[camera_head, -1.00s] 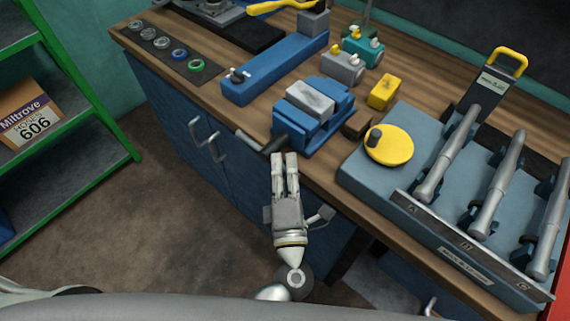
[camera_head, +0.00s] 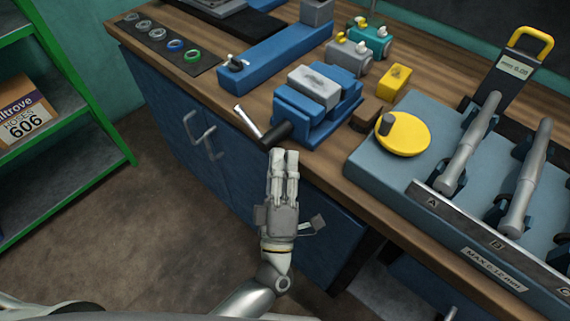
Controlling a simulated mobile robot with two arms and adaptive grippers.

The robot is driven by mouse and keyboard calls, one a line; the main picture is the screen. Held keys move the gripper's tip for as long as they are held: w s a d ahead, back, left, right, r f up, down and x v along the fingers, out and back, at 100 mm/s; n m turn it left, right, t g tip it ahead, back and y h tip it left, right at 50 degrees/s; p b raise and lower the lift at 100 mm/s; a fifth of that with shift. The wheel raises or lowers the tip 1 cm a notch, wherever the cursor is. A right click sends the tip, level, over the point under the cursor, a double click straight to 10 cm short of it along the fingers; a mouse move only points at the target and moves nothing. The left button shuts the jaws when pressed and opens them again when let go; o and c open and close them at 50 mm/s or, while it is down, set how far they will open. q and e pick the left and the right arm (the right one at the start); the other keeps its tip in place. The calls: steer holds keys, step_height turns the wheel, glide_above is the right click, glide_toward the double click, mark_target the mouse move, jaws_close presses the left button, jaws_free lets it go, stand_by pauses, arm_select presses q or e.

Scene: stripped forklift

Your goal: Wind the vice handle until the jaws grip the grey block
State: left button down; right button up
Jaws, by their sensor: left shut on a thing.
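The blue vice (camera_head: 303,128) stands at the front edge of the wooden bench. The grey block (camera_head: 314,85) sits at the top between its jaws; I cannot tell whether the jaws touch it on both sides. The vice handle (camera_head: 248,121) is a thin light bar pointing up and left from a dark hub at the vice's front. My left gripper (camera_head: 284,154) reaches up from below to the front of the vice. Its fingers are close together, shut on the vice handle at the dark hub end; the contact itself is partly hidden.
A blue-grey fixture (camera_head: 370,166) with a yellow disc (camera_head: 403,134) and silver cylinders stands on the right. A green shelf (camera_head: 88,110) stands at left, with open floor between.

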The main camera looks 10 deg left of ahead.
arm_select(q)
steer(key=shift+s+f+m+h, duration=0.1)
steer(key=shift+f+m+h, duration=0.2)
steer(key=shift+f+h, duration=0.15)
steer(key=c, duration=1.7)
jaws_free()
steer(key=shift+o, duration=1.1)
steer(key=shift+s+a+r, duration=0.1)
steer(key=shift+s+r, duration=0.05)
steer(key=shift+r+y, duration=0.1)
steer(key=shift+y, duration=0.15)
steer(key=shift+r, duration=0.1)
steer(key=v, duration=0.8)
